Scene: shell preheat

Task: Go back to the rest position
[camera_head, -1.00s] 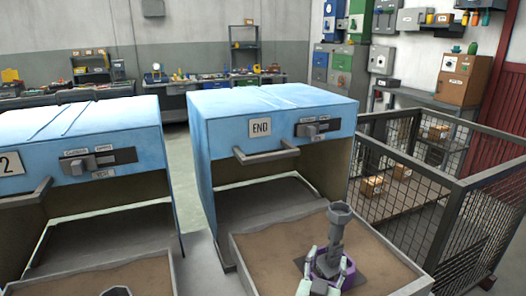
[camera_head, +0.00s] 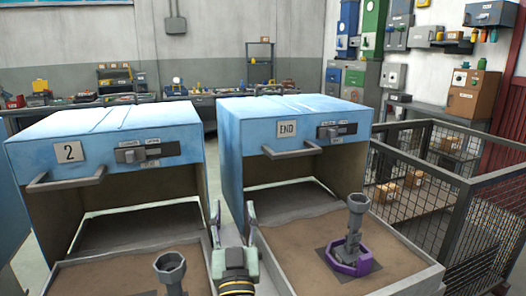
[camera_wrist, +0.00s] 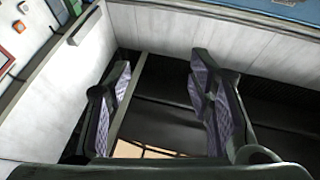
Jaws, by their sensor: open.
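My gripper (camera_head: 232,212) is in the lower middle of the head view, pointing up between the two blue ovens' trays. Its two fingers are apart with nothing between them. They also show spread and empty in the wrist view (camera_wrist: 162,75). A grey shell-like part (camera_head: 355,216) stands upright in a purple holder (camera_head: 347,262) on a dark square in the sand tray (camera_head: 434,272) of the oven marked END. My gripper is to its left, clear of it.
The oven marked END (camera_head: 262,140) is on the right and the oven marked 2 (camera_head: 95,130) on the left. Another grey part (camera_head: 170,268) stands in oven 2's tray, partly cut off. A wire-mesh cage (camera_head: 440,200) holding several boxes is on the right.

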